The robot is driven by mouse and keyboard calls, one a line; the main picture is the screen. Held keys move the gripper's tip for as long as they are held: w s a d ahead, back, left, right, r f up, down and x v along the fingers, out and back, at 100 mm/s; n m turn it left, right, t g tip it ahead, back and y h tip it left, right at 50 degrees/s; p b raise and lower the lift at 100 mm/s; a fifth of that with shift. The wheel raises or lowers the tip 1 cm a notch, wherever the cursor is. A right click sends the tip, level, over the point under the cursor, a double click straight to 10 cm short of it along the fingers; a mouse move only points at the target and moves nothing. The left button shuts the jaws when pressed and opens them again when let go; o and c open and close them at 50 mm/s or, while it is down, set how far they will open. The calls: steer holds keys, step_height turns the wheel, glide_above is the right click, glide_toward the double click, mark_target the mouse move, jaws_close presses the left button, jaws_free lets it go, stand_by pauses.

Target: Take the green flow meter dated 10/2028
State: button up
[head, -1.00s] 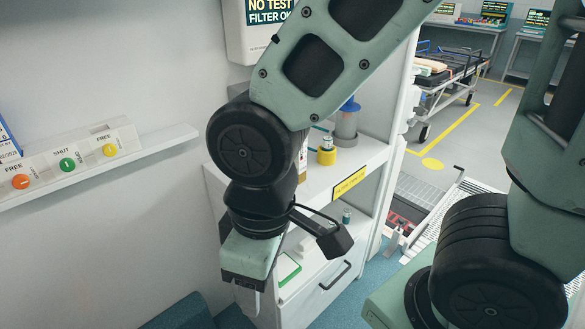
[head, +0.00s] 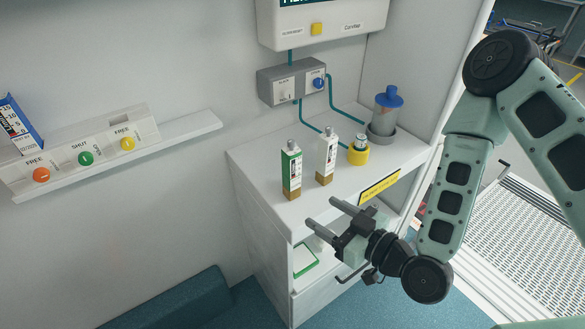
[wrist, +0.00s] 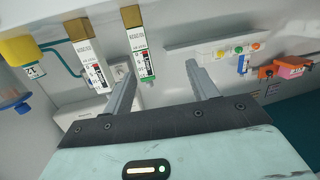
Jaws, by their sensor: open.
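A green-sided flow meter (head: 292,172) with a brown base stands upright on the white counter. A similar white one (head: 326,157) stands just right of it. In the wrist view, the green meter lies between the finger directions, nearer the left finger, and apart from both.
A yellow cup (head: 358,154) and a blue-topped canister (head: 384,118) stand behind right on the counter (head: 266,172). Teal hoses run from a grey wall box (head: 290,82). A wall ledge with three coloured buttons (head: 86,157) is at left. Open shelf and drawer lie below.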

steer(key=d+m+t+h, duration=0.1)
steer(key=d+m+t, duration=0.1)
steer(key=d+t, duration=0.1)
steer(key=b, duration=0.6)
glide_toward(296, 170)
steer(key=b+x, duration=0.4)
steer(key=b, duration=0.5)
steer(key=shift+w+f+b, duration=0.15)
steer(key=shift+b, duration=0.2)
steer(key=shift+r+p+x, duration=0.25)
steer(key=shift+p+x, duration=0.35)
steer(key=shift+x, duration=0.6)
steer(key=shift+p+x, duration=0.6)
steer(key=shift+x, duration=2)
steer(key=shift+a+f, duration=0.1)
steer(key=shift+f, duration=0.05)
jaws_close()
